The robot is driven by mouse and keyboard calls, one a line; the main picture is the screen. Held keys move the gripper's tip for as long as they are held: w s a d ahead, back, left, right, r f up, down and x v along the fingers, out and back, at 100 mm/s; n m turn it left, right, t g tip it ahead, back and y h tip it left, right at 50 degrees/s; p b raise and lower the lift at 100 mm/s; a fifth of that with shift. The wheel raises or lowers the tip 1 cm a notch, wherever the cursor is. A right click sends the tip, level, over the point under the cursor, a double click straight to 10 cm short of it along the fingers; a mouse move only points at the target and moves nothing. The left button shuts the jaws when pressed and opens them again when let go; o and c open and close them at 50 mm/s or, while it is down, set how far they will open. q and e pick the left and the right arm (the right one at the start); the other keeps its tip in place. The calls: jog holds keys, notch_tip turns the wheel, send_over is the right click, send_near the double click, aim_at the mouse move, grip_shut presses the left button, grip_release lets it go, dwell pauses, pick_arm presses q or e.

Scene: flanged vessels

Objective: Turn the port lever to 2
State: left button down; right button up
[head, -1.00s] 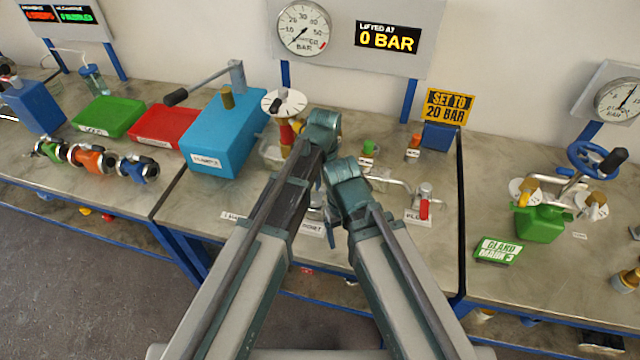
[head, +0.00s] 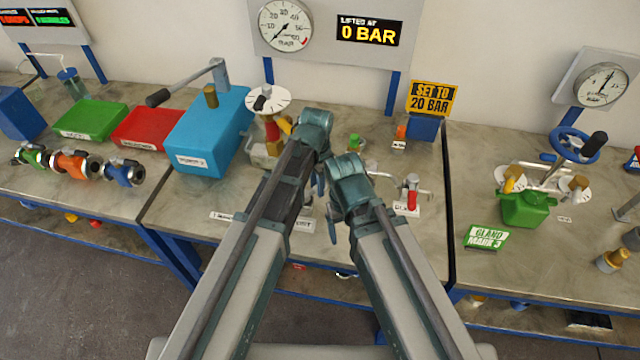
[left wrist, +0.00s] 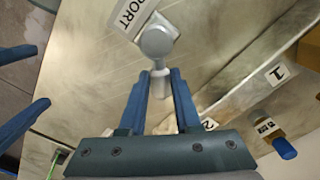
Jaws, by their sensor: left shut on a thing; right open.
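The port lever (left wrist: 158,43) shows in the left wrist view as a grey round cap with a short pale arm running down between my left fingers. My left gripper (left wrist: 158,77) is shut on that arm. The PORT label (left wrist: 131,14) lies beside the cap. Label 2 (left wrist: 208,124) is right of the fingers, low and partly covered; label 1 (left wrist: 277,72) is farther right. My right gripper (left wrist: 43,76) is open and empty at the left edge of that view. In the head view my wrists hide the lever, and the PORT label (head: 304,224) shows only in part.
A brass fitting with a blue cap (left wrist: 275,138) stands near label 2. The display (head: 370,31) reads 0 BAR.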

pick_arm(q)
jog(key=shift+s, duration=0.1)
jog(key=c, duration=0.6)
grip_release()
jog(key=shift+r, duration=0.1)
notch_tip(320, 180, up, 14)
jog(key=p, duration=1.4)
jog(key=shift+f, duration=0.2)
pick_arm(e)
notch_tip(320, 180, up, 14)
jog(key=shift+f, duration=0.15)
